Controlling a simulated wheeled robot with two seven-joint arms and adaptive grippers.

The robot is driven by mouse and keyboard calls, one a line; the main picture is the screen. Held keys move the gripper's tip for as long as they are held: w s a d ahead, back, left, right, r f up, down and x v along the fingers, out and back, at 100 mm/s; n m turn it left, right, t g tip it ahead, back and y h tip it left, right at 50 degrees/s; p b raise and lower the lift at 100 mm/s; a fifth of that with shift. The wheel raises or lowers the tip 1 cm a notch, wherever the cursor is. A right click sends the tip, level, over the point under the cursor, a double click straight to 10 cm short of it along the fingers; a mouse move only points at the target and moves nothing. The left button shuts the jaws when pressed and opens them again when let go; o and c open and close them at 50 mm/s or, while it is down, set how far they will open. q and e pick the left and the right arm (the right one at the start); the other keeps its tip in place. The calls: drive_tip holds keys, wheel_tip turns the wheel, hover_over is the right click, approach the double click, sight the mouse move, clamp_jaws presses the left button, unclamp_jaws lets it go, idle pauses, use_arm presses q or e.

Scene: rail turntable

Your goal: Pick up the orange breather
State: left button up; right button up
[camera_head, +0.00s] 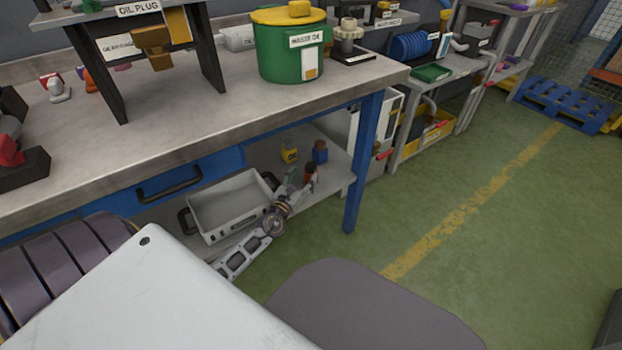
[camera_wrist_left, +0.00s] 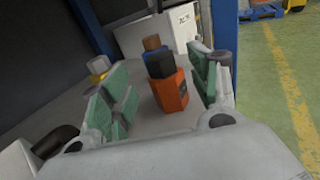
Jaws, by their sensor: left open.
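The orange breather (camera_wrist_left: 172,93), with an orange body and black top, stands upright on the lower shelf of the workbench. In the head view it (camera_head: 310,173) is small and partly covered by my left gripper (camera_head: 299,180). In the left wrist view my left gripper (camera_wrist_left: 162,88) is open, with green-padded fingers on either side of the breather. A gap shows on both sides of it, and I see no contact. My right gripper is in neither view.
A blue breather (camera_head: 320,152) with a brown top stands just behind the orange one. A yellow one (camera_head: 290,152) stands to its left. A grey bin (camera_head: 232,205) is left on the shelf (camera_head: 335,165). A blue table leg (camera_head: 364,165) rises at the right.

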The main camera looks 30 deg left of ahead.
sight(308, 169)
use_arm(q)
drive_tip(key=shift+w+a+r, duration=0.1)
drive_tip(key=shift+w+a, duration=0.05)
drive_tip(key=shift+w, duration=0.8)
drive_tip(key=shift+w+a+b, duration=0.15)
drive_tip(key=shift+w+b, duration=0.05)
drive_tip(key=shift+w, duration=1.05)
drive_tip(key=shift+w+a+b, duration=0.15)
drive_tip(key=shift+w, duration=1.05)
drive_tip(key=shift+c, duration=0.3)
clamp_jaws()
